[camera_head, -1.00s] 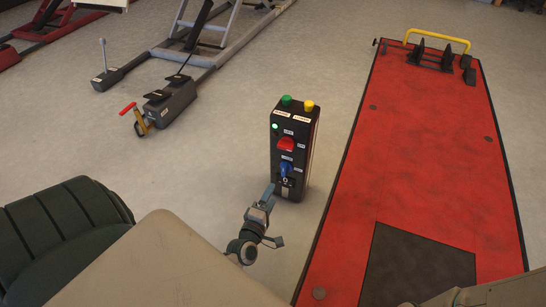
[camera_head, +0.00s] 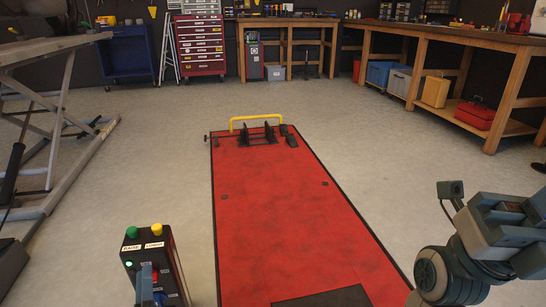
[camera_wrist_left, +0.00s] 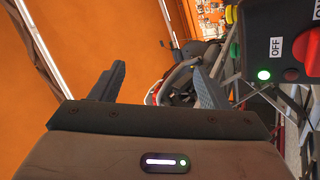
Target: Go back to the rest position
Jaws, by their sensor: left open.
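My left gripper (camera_wrist_left: 160,80) is open in the left wrist view, its two dark fingers spread apart with nothing held between them. The black control box (camera_head: 150,262) stands at the lower left of the head view, with a green and a yellow button on top. A grey-blue piece, seemingly a finger of my left gripper (camera_head: 145,286), shows in front of the box's face; whether it touches cannot be told. In the wrist view the box (camera_wrist_left: 270,50) is at the upper right, beside the fingers. My right arm (camera_head: 480,240) is at the right edge; its jaws cannot be made out.
A red lift platform (camera_head: 280,205) with a yellow bar lies flat in the middle. A grey lift frame (camera_head: 55,145) stands at the left. Workbenches (camera_head: 450,45) and a red tool chest (camera_head: 198,45) line the back. The pale floor between is open.

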